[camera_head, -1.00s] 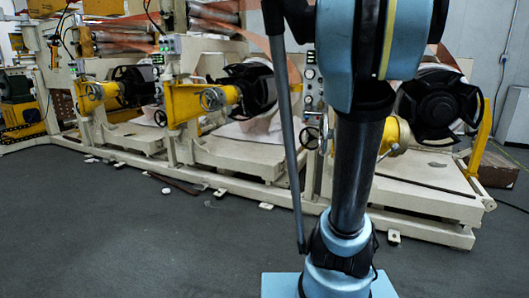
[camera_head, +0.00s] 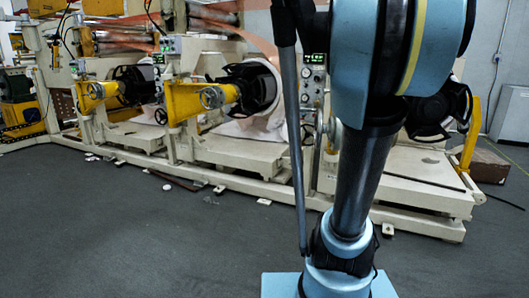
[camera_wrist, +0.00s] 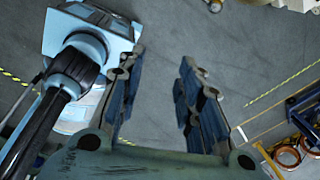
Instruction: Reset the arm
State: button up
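My arm stands upright in the front right of the head view, with its large blue upper joint leaning to the right at the top edge. My gripper (camera_wrist: 160,78) shows in the wrist view. Its two blue-padded fingers are apart with only grey floor visible between them, so it is open and empty. The gripper is out of sight in the head view. In the wrist view my own blue base and dark column lie at the upper left.
A cream machine frame (camera_head: 290,190) with yellow arms and black reels (camera_head: 245,88) spans the back. Copper foil (camera_head: 215,35) runs above it. Grey floor (camera_head: 110,230) is open at the front left, with small white pieces near the frame. Copper-coloured rings (camera_wrist: 288,157) lie right in the wrist view.

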jog(key=s+a+f+n, duration=0.3)
jog(key=a+f+n, duration=0.1)
jog(key=f+n, duration=0.7)
jog(key=s+a+f+n+t+y, duration=0.1)
jog(key=s+a+f+n, duration=0.2)
jog(key=f+n, duration=0.8)
jog(key=s+a+f+n+t+y, duration=0.1)
jog(key=s+a+f+n, duration=0.2)
jog(key=a+f+n, duration=0.3)
notch_tip(320, 180, down, 14)
jog(key=n, duration=0.5)
jog(key=shift+s+a, duration=0.15)
jog(key=shift+s, duration=0.1)
jog(key=shift+w+f, duration=0.1)
jog(key=shift+w+f, duration=0.15)
jog(key=shift+w, duration=0.2)
